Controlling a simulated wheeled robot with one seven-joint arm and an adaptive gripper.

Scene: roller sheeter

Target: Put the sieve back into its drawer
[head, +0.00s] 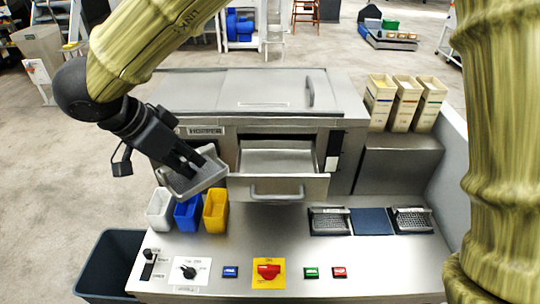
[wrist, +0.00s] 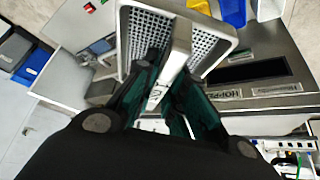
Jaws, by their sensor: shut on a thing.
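The sieve (head: 203,180), a grey metal tray with a raised rim, hangs tilted in the air left of the open drawer. In the wrist view its perforated mesh (wrist: 202,45) and rim show beyond my fingers. My gripper (head: 190,163) is shut on the sieve's bar-like handle (wrist: 177,62); in the wrist view the handle lies between my fingers (wrist: 160,95). The drawer (head: 278,187) is pulled out of the steel machine, with a handle on its front. Its visible inside looks empty. The sieve's right corner is close to the drawer's left front; I cannot tell whether they touch.
White (head: 160,210), blue (head: 187,213) and yellow bins (head: 216,212) stand below the sieve. The machine (head: 245,92) has a closed lid on top. Cream boxes (head: 405,100) stand at the right. Two black mesh trays (head: 329,221) and control buttons (head: 268,272) lie in front.

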